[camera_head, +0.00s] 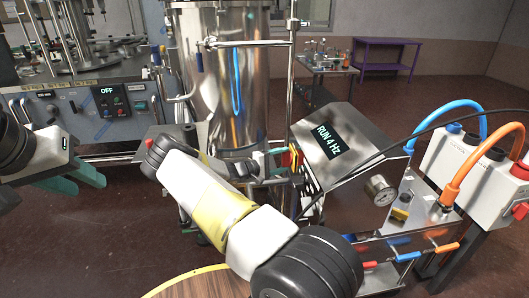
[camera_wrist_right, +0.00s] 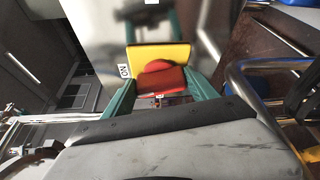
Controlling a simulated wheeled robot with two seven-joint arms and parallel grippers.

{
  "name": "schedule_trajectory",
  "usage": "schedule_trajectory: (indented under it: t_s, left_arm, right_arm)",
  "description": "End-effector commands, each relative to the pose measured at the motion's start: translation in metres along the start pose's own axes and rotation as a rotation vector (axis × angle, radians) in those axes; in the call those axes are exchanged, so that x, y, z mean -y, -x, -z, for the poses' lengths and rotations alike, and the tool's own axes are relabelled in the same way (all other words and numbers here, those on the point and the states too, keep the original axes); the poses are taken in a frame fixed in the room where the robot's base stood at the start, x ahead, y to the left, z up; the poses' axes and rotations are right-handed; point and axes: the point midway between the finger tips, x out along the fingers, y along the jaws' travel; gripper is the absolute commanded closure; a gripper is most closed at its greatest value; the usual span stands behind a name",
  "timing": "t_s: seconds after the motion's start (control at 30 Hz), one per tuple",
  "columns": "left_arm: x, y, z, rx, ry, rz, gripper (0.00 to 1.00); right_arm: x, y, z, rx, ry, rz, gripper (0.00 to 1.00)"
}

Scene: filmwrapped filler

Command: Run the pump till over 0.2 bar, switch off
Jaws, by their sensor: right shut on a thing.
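The red switch knob (camera_wrist_right: 162,77) sits on a yellow plate (camera_wrist_right: 160,53), with an ON label beside it. My right gripper (camera_wrist_right: 159,84) is shut on this knob, one teal finger on each side. In the head view my right gripper (camera_head: 280,165) reaches the side of the sloped control box (camera_head: 352,122), partly hiding the switch. Its display (camera_head: 331,140) reads RUN 4 Hz. The round pressure gauge (camera_head: 380,190) stands to the right below the box; its reading is too small to tell. My left gripper (camera_head: 88,180) is open and empty at the left.
A tall steel vessel (camera_head: 228,85) stands behind my right gripper. A panel (camera_head: 110,100) at the left shows OFF. A purple table (camera_head: 385,52) stands far back.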

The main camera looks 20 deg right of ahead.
Motion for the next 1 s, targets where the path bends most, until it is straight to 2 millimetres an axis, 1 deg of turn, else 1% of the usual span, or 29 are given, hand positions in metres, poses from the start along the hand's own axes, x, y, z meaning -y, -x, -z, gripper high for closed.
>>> schedule_trajectory:
  t_s: [0.2, 0.4, 0.93, 0.97, 1.0]
  left_arm:
    - [0.0, 0.0, 0.0, 0.0, 0.0, 0.0, 0.64]
    - [0.0, 0.0, 0.0, 0.0, 0.0, 0.0, 0.64]
    - [0.0, 0.0, 0.0, 0.0, 0.0, 0.0, 0.64]
    - [0.0, 0.0, 0.0, 0.0, 0.0, 0.0, 0.64]
    - [0.0, 0.0, 0.0, 0.0, 0.0, 0.0, 0.64]
  right_arm:
    - [0.0019, 0.0007, 0.0005, -0.001, -0.106, -0.046, 0.73]
    - [0.0022, 0.0003, 0.0, 0.001, -0.161, -0.067, 0.73]
    - [0.0032, 0.0003, -0.0002, 0.002, -0.179, -0.073, 0.73]
    - [0.0032, 0.0003, -0.0002, 0.002, -0.178, -0.073, 0.27]
    - [0.0032, 0.0003, -0.0002, 0.002, -0.178, -0.073, 0.19]
